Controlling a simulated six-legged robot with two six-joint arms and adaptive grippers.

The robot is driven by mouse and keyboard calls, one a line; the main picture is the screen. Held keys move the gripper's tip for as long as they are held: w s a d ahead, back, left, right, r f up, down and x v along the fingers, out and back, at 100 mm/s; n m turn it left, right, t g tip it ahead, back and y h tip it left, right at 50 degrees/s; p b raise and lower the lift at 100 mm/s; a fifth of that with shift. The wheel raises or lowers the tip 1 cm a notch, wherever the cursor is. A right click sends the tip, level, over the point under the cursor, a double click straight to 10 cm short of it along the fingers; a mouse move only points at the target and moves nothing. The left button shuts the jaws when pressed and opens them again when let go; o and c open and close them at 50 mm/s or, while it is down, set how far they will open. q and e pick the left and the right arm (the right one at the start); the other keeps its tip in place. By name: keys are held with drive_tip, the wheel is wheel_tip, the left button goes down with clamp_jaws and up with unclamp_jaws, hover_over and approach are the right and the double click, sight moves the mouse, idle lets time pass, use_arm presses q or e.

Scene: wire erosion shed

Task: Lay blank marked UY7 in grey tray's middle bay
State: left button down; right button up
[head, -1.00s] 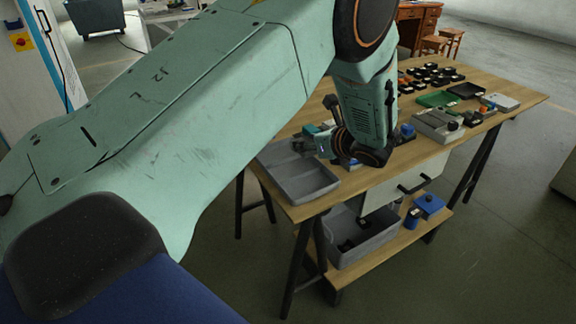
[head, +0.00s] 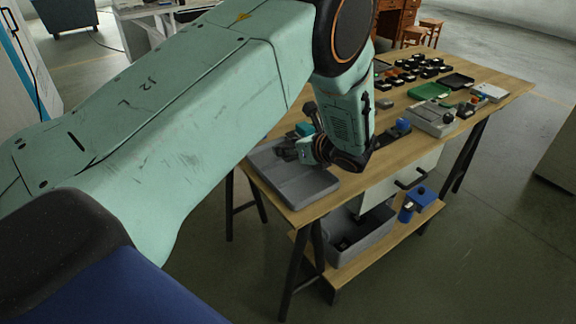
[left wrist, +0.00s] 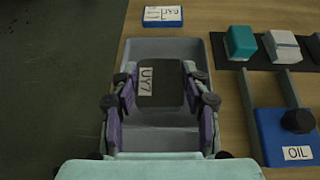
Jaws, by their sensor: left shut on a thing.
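The blank marked UY7 (left wrist: 160,88) is a dark block with a white label, seen in the left wrist view. My left gripper (left wrist: 160,80) is shut on it, one finger at each side. Both are over the grey tray (left wrist: 165,43), whose far wall shows beyond the blank. In the head view, the left gripper (head: 288,151) is over the back part of the grey tray (head: 310,195) at the table's near left corner. The fingers and arm hide much of the tray's inside, and I cannot tell how high the blank is above the floor or which bay is below. My right gripper is not in view.
A blue block with a white label (left wrist: 162,17) lies beyond the tray. Right of it are a teal block (left wrist: 240,42), a pale block (left wrist: 282,46) and a blue OIL box (left wrist: 285,137) with a black knob. A grey bin (head: 362,240) stands on the lower shelf.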

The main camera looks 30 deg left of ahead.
use_arm(q)
drive_tip(key=shift+w+d+f, duration=0.1)
drive_tip(key=shift+w+f, duration=0.1)
drive_tip(key=shift+f, duration=0.3)
drive_tip(key=shift+w+f, duration=0.15)
drive_tip(key=shift+f, duration=0.35)
drive_tip(key=shift+s+f, duration=0.25)
drive_tip(key=shift+f, duration=0.3)
wheel_tip(320, 180, down, 2)
drive_tip(key=shift+s+b, duration=0.1)
drive_tip(key=shift+b, duration=0.4)
drive_tip(key=shift+w+f, duration=0.25)
drive_tip(key=shift+f, duration=0.05)
drive_tip(key=c, duration=1.1)
unclamp_jaws()
drive_tip(key=o, duration=0.5)
drive_tip(key=shift+s+r, duration=0.15)
drive_tip(key=shift+s, duration=0.1)
drive_tip(key=shift+c, duration=0.2)
drive_tip(key=shift+w, duration=0.15)
